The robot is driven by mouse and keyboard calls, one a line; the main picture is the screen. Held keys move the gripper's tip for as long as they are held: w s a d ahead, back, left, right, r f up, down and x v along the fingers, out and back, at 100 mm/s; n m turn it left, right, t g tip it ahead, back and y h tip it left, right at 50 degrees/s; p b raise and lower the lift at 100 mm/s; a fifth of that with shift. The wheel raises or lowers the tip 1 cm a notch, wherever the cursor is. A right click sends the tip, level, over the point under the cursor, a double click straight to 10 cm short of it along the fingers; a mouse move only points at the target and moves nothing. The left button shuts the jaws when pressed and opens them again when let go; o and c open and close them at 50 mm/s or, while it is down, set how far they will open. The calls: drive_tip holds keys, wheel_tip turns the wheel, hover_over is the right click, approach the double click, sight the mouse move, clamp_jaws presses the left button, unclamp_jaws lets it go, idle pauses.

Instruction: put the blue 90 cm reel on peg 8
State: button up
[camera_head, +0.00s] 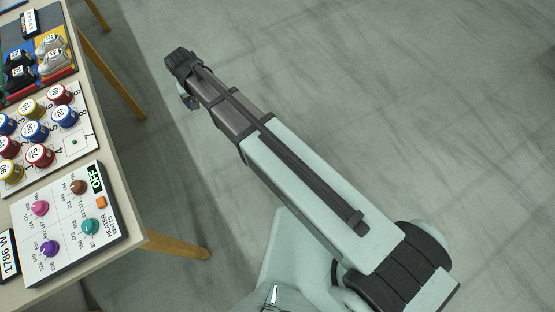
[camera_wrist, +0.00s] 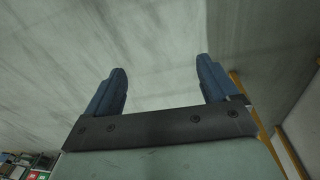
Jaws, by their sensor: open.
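A white peg board (camera_head: 77,153) lies on the table at the left of the head view, with red, yellow and blue reels on it. One blue reel (camera_head: 65,115) sits beside the printed 8. Another blue reel (camera_head: 35,131) is in the middle, and a third blue reel (camera_head: 5,123) is at the left picture edge. The reels' length labels are too small to read surely. The spot by the printed 7 shows a bare green peg (camera_head: 74,142). My gripper (camera_head: 187,100) is over the floor, right of the table, open; its fingers (camera_wrist: 161,72) are apart and empty in the wrist view.
A heater panel (camera_head: 110,232) with several coloured knobs stands at the table's near end, beside a 1786 W display (camera_head: 8,256). Shoes (camera_head: 52,62) sit on coloured mats beyond the peg board. The table edge (camera_head: 134,205) lies between my gripper and the board. Bare floor surrounds my arm.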

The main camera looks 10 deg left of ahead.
drive_tip(key=d+f+m+g+h, duration=0.1)
drive_tip(key=d+f, duration=0.5)
drive_tip(key=d, duration=0.5)
drive_tip(key=d+f+m+g, duration=0.1)
drive_tip(key=d+f, duration=0.6)
drive_tip(key=d, duration=0.5)
drive_tip(key=d+f+m+g+h, duration=0.1)
drive_tip(key=d+f+m+g, duration=0.1)
drive_tip(key=d+f, duration=0.65)
drive_tip(key=s+d+f+m+g+y, duration=0.1)
drive_tip(key=s+d+f+m+g, duration=0.1)
drive_tip(key=s+d, duration=0.9)
drive_tip(key=s+d+f+m+g+y, duration=0.1)
drive_tip(key=s+d+f+g, duration=0.1)
drive_tip(key=s+d, duration=0.9)
drive_tip(key=shift+d+f+m, duration=0.4)
drive_tip(key=shift+d+f, duration=0.3)
drive_tip(key=shift+d, duration=0.55)
